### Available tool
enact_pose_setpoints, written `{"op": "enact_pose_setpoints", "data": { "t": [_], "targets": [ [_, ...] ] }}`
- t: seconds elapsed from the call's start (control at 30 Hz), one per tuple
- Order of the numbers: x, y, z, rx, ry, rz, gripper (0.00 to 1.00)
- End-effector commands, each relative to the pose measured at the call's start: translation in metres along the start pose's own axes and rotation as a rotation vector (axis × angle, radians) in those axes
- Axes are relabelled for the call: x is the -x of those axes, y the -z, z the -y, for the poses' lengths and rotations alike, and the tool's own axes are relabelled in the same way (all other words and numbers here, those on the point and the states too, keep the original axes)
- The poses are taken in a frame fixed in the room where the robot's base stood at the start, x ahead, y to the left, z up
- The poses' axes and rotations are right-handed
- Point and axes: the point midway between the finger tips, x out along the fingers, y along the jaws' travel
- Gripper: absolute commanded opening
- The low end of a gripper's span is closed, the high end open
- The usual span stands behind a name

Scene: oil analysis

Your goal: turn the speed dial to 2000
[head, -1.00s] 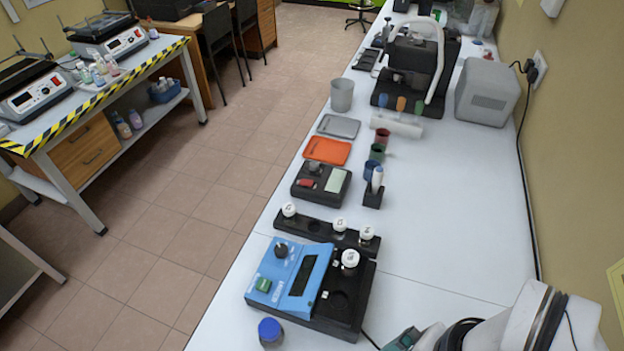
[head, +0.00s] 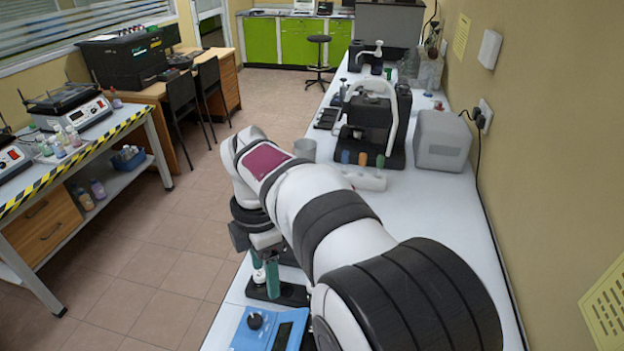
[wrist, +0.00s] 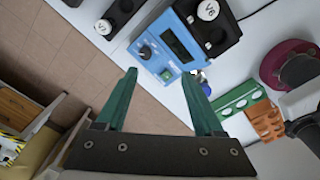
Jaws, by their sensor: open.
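The speed dial, a dark round knob (wrist: 145,51), sits on the blue panel of a device (wrist: 163,32) with a dark display (wrist: 178,43). It also shows in the head view as a knob (head: 255,320) near the bottom edge, on the blue device (head: 246,338). My gripper (wrist: 160,74) has green fingers that are open and empty. In the wrist view the dial lies beyond the fingertips, between them and nearer the left one. In the head view my gripper (head: 266,284) hangs over the bench behind the device. The dial's setting is too small to read.
A vial with a white cap (wrist: 208,9) stands in the device's black section. A blue-capped bottle (wrist: 201,76) is partly hidden by the right finger. Green (wrist: 240,97) and orange (wrist: 263,121) racks lie to the right. The floor (wrist: 80,55) drops away at left.

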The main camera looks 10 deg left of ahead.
Motion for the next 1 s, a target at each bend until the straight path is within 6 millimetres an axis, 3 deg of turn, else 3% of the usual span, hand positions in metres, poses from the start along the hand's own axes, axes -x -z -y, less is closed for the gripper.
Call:
{"op": "enact_pose_setpoints", "data": {
  "t": [0.1, 0.2, 0.27, 0.6, 0.7, 1.0],
  "targets": [
    [-0.015, 0.025, -0.028, 0.282, 0.002, 0.014, 0.69],
    [-0.025, 0.03, -0.034, 0.356, 0.003, 0.018, 0.69],
    [-0.035, 0.03, -0.034, 0.357, 0.004, 0.018, 0.69],
    [-0.134, 0.027, -0.033, 0.351, 0.004, 0.017, 0.69],
    [-0.154, 0.027, -0.033, 0.351, 0.002, 0.018, 0.69],
    [-0.175, 0.026, -0.034, 0.349, 0.0, 0.018, 0.69]
  ]
}}
